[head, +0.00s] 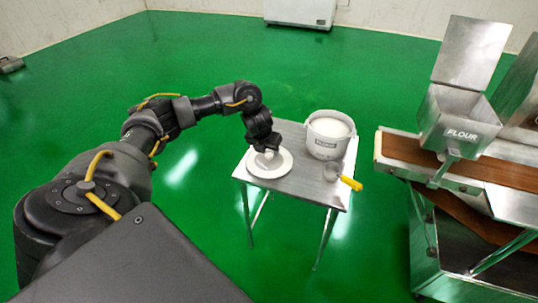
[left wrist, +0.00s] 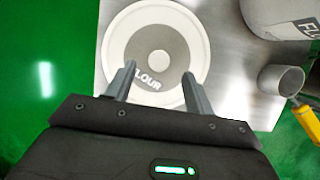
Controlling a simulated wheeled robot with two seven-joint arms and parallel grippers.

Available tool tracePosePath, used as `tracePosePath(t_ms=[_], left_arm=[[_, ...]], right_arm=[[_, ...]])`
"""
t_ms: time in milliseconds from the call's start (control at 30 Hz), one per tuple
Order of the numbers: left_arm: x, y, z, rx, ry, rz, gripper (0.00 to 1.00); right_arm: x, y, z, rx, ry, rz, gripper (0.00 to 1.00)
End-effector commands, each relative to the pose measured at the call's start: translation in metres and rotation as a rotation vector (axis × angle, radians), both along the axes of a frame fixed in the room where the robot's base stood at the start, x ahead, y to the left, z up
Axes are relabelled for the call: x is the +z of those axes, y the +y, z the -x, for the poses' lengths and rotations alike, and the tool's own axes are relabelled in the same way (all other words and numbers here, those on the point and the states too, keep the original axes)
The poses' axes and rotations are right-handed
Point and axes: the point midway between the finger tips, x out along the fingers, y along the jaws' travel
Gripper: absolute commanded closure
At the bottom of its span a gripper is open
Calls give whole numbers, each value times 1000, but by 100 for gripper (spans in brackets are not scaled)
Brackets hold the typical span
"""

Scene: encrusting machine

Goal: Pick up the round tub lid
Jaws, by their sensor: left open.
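The round tub lid (head: 283,167) is a white disc lying flat at the left end of the small metal table. In the left wrist view the lid (left wrist: 120,42) shows a grey centre lettered FLOUR. My left gripper (head: 268,151) is over the lid and hides part of it. In the left wrist view its two fingers (left wrist: 158,78) are apart and point over the near part of the lid, with nothing between them but the lid's surface behind. I cannot tell whether the fingertips touch the lid. My right gripper is not in view.
An open white flour tub (head: 326,140) stands on the table (head: 300,184), right of the lid. A metal scoop (head: 334,171) with a yellow handle lies in front of the tub. The machine with a FLOUR hopper (head: 457,125) stands further right. Green floor is clear around the table.

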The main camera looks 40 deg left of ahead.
Motion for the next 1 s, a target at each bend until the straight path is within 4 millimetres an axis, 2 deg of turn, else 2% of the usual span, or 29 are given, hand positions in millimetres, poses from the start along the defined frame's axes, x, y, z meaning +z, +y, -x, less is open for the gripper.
tracePosePath(t_ms=[33, 200, 533, 900, 1000], left_arm=[[-10, 1, -3, 3, 4, 0, 46], [-31, 5, -11, 1, 3, 0, 46], [-35, 6, -14, 0, 1, 0, 46], [-35, 6, -14, 0, 1, 0, 95], [-35, 6, -14, 0, 1, 0, 95]], right_arm=[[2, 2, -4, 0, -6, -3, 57], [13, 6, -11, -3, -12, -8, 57], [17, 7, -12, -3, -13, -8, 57], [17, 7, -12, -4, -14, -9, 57], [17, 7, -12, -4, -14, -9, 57]])
